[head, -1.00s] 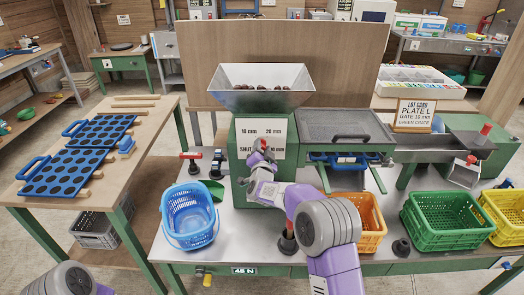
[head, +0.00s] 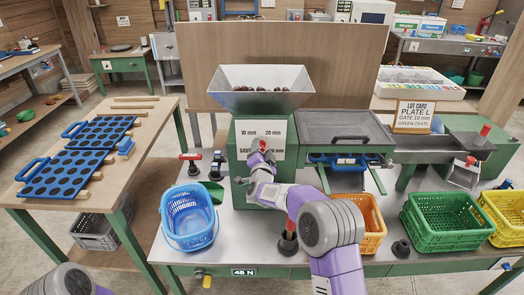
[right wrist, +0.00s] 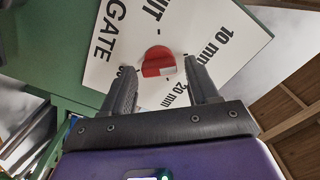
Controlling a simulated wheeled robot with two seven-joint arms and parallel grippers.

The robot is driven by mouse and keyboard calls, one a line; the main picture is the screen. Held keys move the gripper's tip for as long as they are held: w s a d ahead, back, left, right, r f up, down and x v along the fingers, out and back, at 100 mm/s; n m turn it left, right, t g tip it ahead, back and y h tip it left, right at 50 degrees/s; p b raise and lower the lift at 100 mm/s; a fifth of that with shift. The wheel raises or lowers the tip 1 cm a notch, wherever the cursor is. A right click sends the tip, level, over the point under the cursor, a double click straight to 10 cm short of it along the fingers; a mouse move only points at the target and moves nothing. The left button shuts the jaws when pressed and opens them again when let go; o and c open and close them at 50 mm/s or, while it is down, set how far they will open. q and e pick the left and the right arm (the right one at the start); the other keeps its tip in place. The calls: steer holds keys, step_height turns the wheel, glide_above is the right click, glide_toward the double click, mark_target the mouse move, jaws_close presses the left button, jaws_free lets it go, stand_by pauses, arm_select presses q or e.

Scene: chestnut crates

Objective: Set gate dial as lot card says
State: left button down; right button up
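The lot card (head: 412,115) stands at the right back of the bench and reads PLATE L, GATE 10 mm, GREEN CRATE. The white gate dial plate (head: 279,133) is on the green machine's front under the hopper, marked SHUT, 10 mm and 20 mm. In the right wrist view, its red knob (right wrist: 158,62) sits between the fingers of my right gripper (right wrist: 160,68), with a gap on each side. The gripper is open. In the head view, my right gripper (head: 254,165) covers the knob. The knob's setting is not clear. My left gripper is out of view.
The steel hopper (head: 262,100) holds brown chestnuts. A blue basket (head: 190,235) stands left of the dial. An orange crate (head: 373,240), a green crate (head: 445,240) and a yellow crate (head: 505,232) stand to the right. Black-based fittings rise from the bench front.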

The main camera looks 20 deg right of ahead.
steer(key=shift+o, duration=0.3)
steer(key=p+v, duration=0.1)
steer(key=v, duration=0.6)
steer(key=shift+s, duration=0.3)
steer(key=shift+a, duration=0.1)
